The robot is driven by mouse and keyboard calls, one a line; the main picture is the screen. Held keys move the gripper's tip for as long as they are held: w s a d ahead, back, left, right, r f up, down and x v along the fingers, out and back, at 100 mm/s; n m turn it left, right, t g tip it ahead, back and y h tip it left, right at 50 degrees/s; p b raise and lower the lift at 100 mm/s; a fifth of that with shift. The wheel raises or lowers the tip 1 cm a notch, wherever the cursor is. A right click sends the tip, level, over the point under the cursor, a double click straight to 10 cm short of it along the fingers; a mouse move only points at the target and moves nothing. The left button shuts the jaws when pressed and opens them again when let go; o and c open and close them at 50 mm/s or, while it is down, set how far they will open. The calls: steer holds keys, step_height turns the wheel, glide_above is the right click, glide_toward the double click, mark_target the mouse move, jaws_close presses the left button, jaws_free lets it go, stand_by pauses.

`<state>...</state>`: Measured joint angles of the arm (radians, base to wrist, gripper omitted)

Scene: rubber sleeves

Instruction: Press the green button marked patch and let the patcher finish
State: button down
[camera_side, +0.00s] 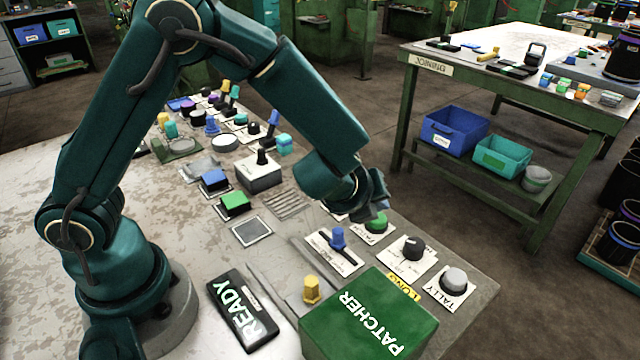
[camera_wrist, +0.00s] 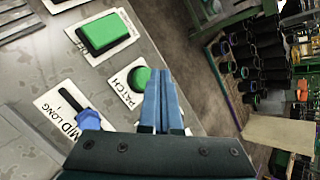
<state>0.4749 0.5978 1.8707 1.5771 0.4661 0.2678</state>
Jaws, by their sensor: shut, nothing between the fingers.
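The round green button (camera_wrist: 139,79) sits on a white card marked PATCH in the wrist view. It also shows in the side view (camera_side: 377,222), partly hidden behind my gripper (camera_side: 374,204). The blue fingers of my gripper (camera_wrist: 161,78) are shut together and empty. In the wrist view their tips overlap the right edge of the button; I cannot tell whether they touch it. The green box marked PATCHER (camera_side: 365,322) stands at the front of the table. A black sign reading READY (camera_side: 242,312) lies to its left.
A blue slider knob (camera_side: 337,238) on a card stands left of the button, with a black knob (camera_side: 413,247) and a grey TALLY button (camera_side: 454,279) to the right. A yellow peg (camera_side: 311,289) stands beside the PATCHER box. Several other controls crowd the table behind.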

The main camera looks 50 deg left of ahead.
steer(key=shift+f, duration=0.15)
stand_by(0.5)
steer(key=shift+f, duration=0.3)
steer(key=shift+f, duration=0.4)
stand_by(0.6)
steer(key=shift+r, duration=0.85)
steer(key=shift+r, duration=2.5)
